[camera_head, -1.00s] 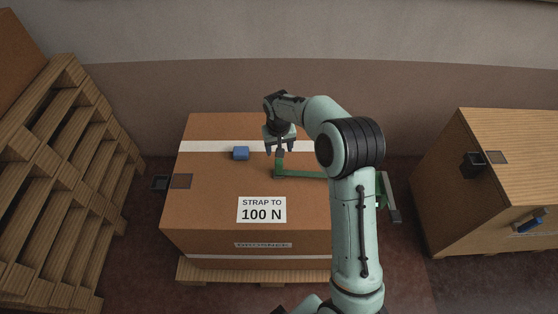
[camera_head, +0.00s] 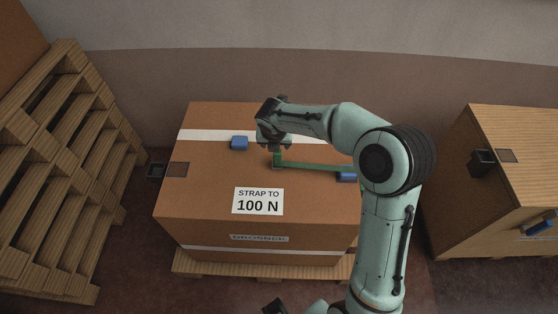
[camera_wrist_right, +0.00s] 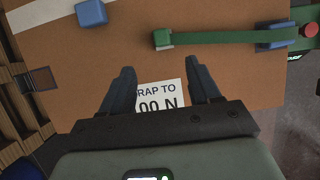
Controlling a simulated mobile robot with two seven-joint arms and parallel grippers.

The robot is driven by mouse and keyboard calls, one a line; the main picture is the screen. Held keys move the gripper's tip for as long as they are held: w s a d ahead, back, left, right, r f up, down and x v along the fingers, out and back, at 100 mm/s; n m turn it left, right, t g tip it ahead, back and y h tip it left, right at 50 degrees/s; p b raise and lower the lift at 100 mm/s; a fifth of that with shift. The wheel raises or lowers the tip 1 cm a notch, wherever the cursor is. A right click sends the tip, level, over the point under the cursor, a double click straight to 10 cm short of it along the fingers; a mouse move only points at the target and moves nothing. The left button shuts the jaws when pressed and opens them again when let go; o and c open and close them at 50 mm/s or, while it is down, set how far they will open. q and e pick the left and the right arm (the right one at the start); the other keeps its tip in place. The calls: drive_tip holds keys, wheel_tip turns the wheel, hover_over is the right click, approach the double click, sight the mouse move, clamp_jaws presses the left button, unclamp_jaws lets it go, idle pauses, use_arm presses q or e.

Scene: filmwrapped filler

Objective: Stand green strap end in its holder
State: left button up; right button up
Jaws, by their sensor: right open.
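The green strap end (camera_head: 277,159) stands up as a short green block on top of the brown carton (camera_head: 205,190); the green strap (camera_head: 310,166) runs right from it. In the right wrist view the strap end (camera_wrist_right: 162,38) lies beyond my fingertips, not between them. My right gripper (camera_head: 273,146) is above the carton by the strap end; its open, empty fingers show in the wrist view (camera_wrist_right: 162,75). A black open-topped box (camera_head: 482,162) is fixed to the wooden crate, and another (camera_head: 156,171) is at the carton's left edge; I cannot tell which is the holder.
Slatted wooden pallets (camera_head: 65,160) stand at left. A wooden crate (camera_head: 520,140) stands at right. A gap of floor separates carton and crate.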

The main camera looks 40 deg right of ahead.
drive_tip(key=shift+b+x, duration=0.5)
drive_tip(key=shift+x, duration=6.2)
use_arm(q)
drive_tip(key=shift+s+f, duration=0.25)
drive_tip(key=shift+f, duration=0.4)
use_arm(e)
drive_tip(key=shift+s+d, duration=0.15)
clamp_jaws()
use_arm(q)
drive_tip(key=r+p, duration=0.1)
drive_tip(key=w+r+p, duration=0.2)
drive_tip(key=r, duration=0.1)
drive_tip(key=shift+r+p, duration=0.1)
drive_tip(key=shift+p, duration=0.2)
use_arm(e)
wheel_tip(320, 180, up, 20)
